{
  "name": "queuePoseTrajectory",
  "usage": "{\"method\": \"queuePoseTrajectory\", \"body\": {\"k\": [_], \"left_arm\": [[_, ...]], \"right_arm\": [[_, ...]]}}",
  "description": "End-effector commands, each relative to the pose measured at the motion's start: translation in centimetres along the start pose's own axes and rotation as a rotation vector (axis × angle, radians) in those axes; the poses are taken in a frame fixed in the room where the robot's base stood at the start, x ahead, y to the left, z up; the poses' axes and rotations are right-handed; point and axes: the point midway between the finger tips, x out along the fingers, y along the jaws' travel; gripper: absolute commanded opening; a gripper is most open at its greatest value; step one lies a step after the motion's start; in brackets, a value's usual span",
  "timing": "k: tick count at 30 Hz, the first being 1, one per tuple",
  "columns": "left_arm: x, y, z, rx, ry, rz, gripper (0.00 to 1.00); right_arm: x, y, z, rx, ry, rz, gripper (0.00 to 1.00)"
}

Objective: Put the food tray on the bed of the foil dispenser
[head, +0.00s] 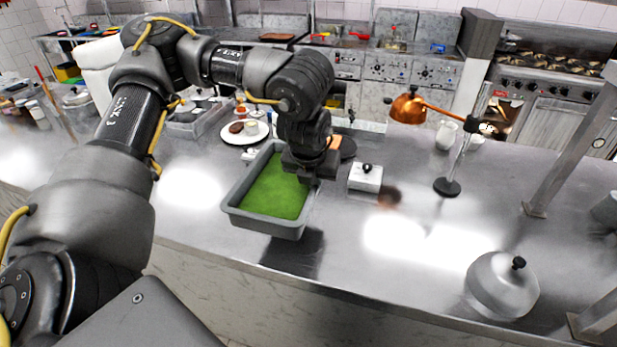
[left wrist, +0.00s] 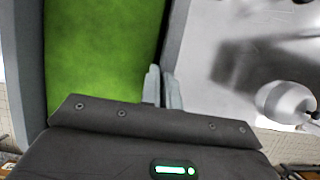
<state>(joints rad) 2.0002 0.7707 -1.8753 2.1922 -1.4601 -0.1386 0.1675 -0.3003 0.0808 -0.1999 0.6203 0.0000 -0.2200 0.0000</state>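The food tray (head: 264,227) is a deep grey rectangular tray filled with something flat and green, over the near part of the steel counter. My left gripper (head: 309,178) is at its right rim. In the left wrist view, the two fingers (left wrist: 162,88) stand close together on either side of the tray's rim (left wrist: 175,45), shut on it. A dark shadow lies on the counter right of the tray; I cannot tell exactly how high the tray is. I cannot make out the foil dispenser. My right gripper is not in view.
A white box with a black knob (head: 366,178) stands right of the tray. A heat lamp (head: 408,108) on a stand is farther right. A domed lid (head: 502,285) sits near the front edge. A white plate (head: 245,131) lies behind the tray. The counter (head: 400,270) between box and lid is clear.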

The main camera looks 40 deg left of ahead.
Motion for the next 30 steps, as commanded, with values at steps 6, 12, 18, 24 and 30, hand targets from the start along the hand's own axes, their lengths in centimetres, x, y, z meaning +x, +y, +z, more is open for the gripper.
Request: {"method": "queuePoseTrajectory", "body": {"k": [6, 12, 18, 24, 30], "left_arm": [[0.0, -0.5, -0.6, -0.161, -0.006, 0.073, 0.00], [0.3, -1.5, -2.2, -0.593, -0.010, 0.256, 0.00], [0.2, -2.9, -4.6, -1.228, -0.004, 0.513, 0.00], [-0.6, -4.6, -7.1, -1.892, 0.008, 0.788, 0.00], [-1.5, -5.9, -8.7, -2.331, 0.013, 0.971, 0.00]], "right_arm": [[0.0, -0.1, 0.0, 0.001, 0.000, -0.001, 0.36], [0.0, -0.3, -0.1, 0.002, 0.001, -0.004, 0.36], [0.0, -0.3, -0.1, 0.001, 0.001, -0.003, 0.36], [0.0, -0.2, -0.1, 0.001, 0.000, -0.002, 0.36], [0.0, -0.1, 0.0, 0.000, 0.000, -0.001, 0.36]]}}
